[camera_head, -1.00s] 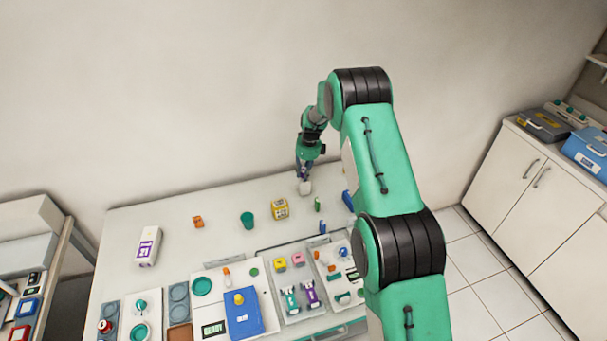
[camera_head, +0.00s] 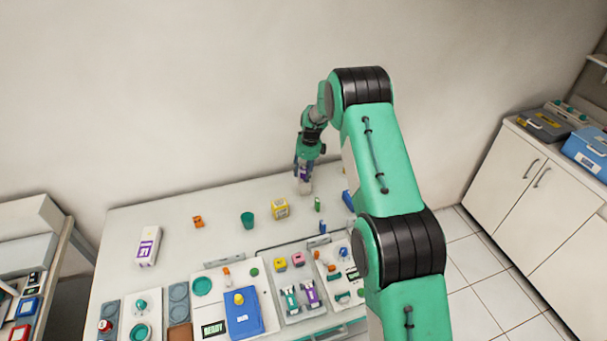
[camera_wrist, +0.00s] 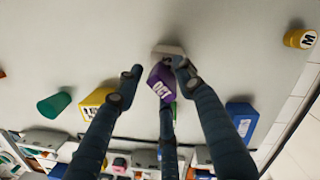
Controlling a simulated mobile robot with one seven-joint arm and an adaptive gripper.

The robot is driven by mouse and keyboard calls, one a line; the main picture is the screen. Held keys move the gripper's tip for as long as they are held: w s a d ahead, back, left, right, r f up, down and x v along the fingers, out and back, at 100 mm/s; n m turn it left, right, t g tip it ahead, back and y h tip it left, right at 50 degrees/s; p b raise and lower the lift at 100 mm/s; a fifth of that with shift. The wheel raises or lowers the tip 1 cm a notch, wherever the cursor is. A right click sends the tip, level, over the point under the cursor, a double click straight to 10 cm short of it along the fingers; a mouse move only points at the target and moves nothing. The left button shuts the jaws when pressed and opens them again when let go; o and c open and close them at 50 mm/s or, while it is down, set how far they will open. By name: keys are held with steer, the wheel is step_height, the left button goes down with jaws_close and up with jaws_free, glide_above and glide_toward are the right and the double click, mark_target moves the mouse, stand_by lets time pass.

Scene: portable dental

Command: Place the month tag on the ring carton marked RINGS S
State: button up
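The month tag is a small purple piece with white lettering that looks like OCT, seen in the wrist view (camera_wrist: 160,82) and as a small purple patch in the head view (camera_head: 304,174). My gripper (camera_wrist: 157,72) is around it with fingers spread. The left finger stands apart from the tag; the right finger is against or beside it. A pale block (camera_wrist: 168,50) lies just beyond the tag in the wrist view and under my gripper in the head view (camera_head: 305,187). I cannot read RINGS S on anything, and contact between tag and block is unclear.
A yellow box (camera_head: 280,208), a green cup (camera_head: 247,220), an orange piece (camera_head: 198,221) and a white box with a purple label (camera_head: 148,246) stand on the table. A blue block (camera_wrist: 242,120) is right of my fingers. Trays fill the front; the back left is clear.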

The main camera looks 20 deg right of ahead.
steer(key=r, duration=0.4)
steer(key=s+r, duration=0.1)
steer(key=r, duration=0.2)
steer(key=d+r, duration=0.1)
steer(key=r, duration=0.3)
steer(key=shift+s+r+p, duration=0.15)
steer(key=shift+r+p, duration=0.15)
steer(key=shift+r, duration=0.05)
steer(key=shift+r, duration=0.1)
